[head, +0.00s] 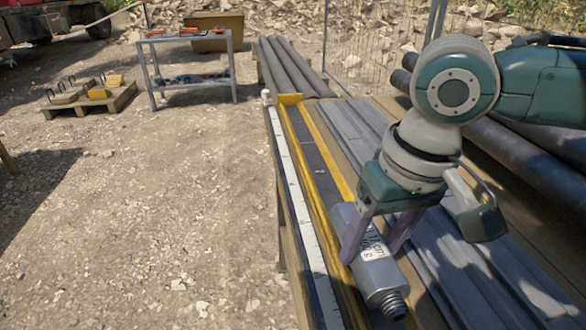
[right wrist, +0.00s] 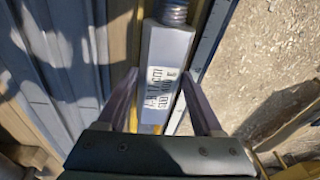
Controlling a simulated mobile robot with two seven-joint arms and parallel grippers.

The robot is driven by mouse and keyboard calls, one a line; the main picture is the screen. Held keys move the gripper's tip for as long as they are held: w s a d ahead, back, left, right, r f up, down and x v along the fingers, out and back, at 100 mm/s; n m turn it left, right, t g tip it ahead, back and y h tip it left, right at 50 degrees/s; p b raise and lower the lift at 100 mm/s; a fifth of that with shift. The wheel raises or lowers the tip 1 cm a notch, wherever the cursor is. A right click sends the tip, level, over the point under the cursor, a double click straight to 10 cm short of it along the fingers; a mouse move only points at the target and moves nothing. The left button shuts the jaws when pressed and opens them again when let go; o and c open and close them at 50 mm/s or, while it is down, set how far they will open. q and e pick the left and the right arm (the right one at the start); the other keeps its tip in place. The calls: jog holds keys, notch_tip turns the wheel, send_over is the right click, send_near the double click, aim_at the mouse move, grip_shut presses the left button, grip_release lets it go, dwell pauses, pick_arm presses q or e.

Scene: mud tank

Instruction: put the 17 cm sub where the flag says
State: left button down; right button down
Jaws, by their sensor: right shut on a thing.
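The sub is a grey metal piece (head: 376,270) with a threaded end and black lettering; in the head view it lies along the bench at the lower middle, its thread toward me. My right gripper (head: 372,250) is shut on it, one finger on each side. In the right wrist view the sub (right wrist: 167,55) runs up between the fingers of my right gripper (right wrist: 168,110), its thread at the top edge. Its lettering appears to include 17 cm, but is only partly legible. I cannot tell whether the sub touches the surface below. No flag can be made out. My left gripper is not in view.
A white measuring strip (head: 298,215) and a yellow-edged channel (head: 312,160) run along the bench's left side. Ribbed grey metal (head: 465,270) covers the bench to the right. Dark pipes (head: 530,150) lie beyond. A small table (head: 187,38) and pallet (head: 90,98) stand far left; gravel between is open.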

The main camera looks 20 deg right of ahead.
jog(key=shift+f, duration=0.45)
grip_release()
dwell(0.3)
notch_tip(320, 180, up, 7)
jog(key=p, duration=0.9)
dwell(0.4)
